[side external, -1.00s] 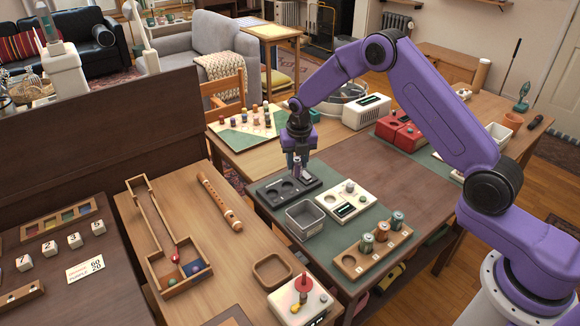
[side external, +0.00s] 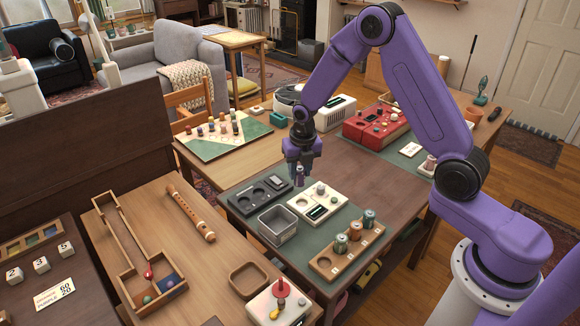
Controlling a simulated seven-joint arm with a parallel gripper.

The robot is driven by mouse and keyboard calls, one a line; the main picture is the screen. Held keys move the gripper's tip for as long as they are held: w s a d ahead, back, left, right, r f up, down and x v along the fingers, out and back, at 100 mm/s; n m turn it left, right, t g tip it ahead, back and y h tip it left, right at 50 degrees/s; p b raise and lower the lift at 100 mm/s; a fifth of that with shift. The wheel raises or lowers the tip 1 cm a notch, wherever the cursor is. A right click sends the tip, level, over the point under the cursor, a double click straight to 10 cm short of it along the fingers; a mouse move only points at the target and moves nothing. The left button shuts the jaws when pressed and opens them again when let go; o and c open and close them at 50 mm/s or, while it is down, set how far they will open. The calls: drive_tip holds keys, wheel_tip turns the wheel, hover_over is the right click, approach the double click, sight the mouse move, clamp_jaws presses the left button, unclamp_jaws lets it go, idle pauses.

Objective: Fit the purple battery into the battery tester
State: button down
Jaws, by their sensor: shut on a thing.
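My gripper (side external: 300,168) is shut on the purple battery (side external: 299,178), which hangs roughly upright below the fingers. Much of the battery is hidden by the fingers. It appears in the air near the gap between a black device (side external: 240,207) with round recesses and a white device (side external: 318,213) with a dark display, a knob and a round recess. I cannot tell for certain which device is the battery tester. A wooden rack (side external: 322,266) in front holds a few other batteries, among them a green one (side external: 341,243) and an orange one (side external: 355,230).
An open grey bin (side external: 278,226) stands left of the white device. A red device (side external: 365,134) and a white box (side external: 334,112) stand farther back. A game board (side external: 205,148) with pegs is at back left. Bare brown table (side external: 385,185) lies to the right.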

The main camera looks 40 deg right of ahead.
drive_tip(key=shift+w+d+f, duration=0.1)
drive_tip(key=shift+d+f, duration=0.65)
drive_tip(key=shift+f, duration=3)
drive_tip(key=shift+f, duration=0.95)
drive_tip(key=c, duration=0.7)
unclamp_jaws()
drive_tip(key=shift+s+a+r, duration=0.1)
drive_tip(key=shift+s+r, duration=0.05)
drive_tip(key=shift+r, duration=1.1)
drive_tip(key=shift+s+a+r, duration=0.1)
drive_tip(key=shift+s+r, duration=0.1)
drive_tip(key=shift+r, duration=1)
drive_tip(key=shift+s+a+r, duration=0.1)
drive_tip(key=shift+s+r, duration=0.05)
drive_tip(key=shift+r, duration=1.1)
